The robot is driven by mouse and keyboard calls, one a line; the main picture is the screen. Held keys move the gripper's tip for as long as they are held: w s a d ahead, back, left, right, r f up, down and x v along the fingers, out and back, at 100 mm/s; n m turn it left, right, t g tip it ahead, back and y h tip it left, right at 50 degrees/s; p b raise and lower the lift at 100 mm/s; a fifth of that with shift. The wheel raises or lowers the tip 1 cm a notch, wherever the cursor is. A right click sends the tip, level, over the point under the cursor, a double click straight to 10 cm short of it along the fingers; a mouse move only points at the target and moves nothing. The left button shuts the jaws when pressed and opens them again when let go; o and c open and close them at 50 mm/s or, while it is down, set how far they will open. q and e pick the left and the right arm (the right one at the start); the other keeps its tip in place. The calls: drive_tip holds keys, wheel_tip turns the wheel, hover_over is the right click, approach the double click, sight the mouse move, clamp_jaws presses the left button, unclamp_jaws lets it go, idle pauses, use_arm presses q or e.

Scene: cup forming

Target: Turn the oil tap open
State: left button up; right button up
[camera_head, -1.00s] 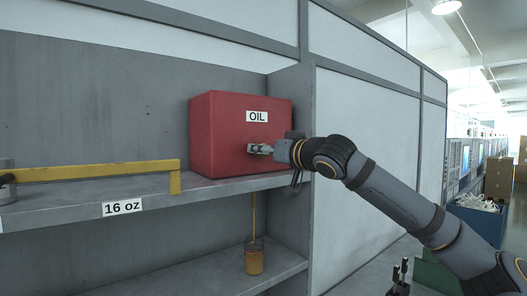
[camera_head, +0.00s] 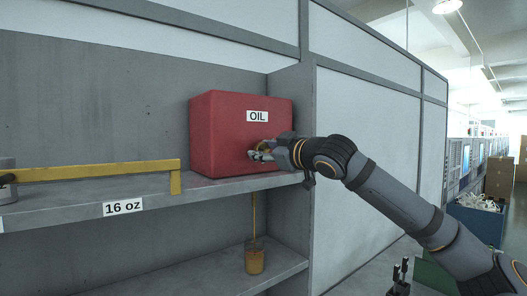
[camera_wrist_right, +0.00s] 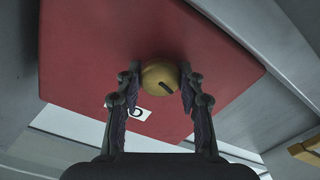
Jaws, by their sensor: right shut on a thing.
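The oil tap is a round brass knob (camera_wrist_right: 160,76) with a dark slot, on the front of a red box (camera_head: 222,130) labelled OIL. My right gripper (camera_head: 260,153) is at the box front, shut on the knob. In the right wrist view the fingers of the right gripper (camera_wrist_right: 160,68) press on its two sides. The knob is mostly hidden by the fingers in the head view. A thin yellow stream or line (camera_head: 253,212) runs below the shelf into a cup (camera_head: 254,260) holding amber liquid on the lower shelf.
The grey upper shelf (camera_head: 60,208) carries the box and a yellow bar (camera_head: 100,172); a 16 oz label is on its edge. A grey side panel (camera_head: 293,110) stands close right of the box. A dark small object (camera_head: 399,276) shows at the bottom edge.

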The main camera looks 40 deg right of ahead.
sight(255, 112)
drive_tip(key=shift+n, duration=1.1)
drive_tip(key=o, duration=1.2)
drive_tip(key=shift+s, duration=0.1)
drive_tip(key=shift+d+r, duration=0.3)
drive_tip(key=shift+r, duration=0.4)
drive_tip(key=r, duration=0.8)
drive_tip(key=shift+a+r, duration=0.3)
drive_tip(key=shift+a, duration=0.1)
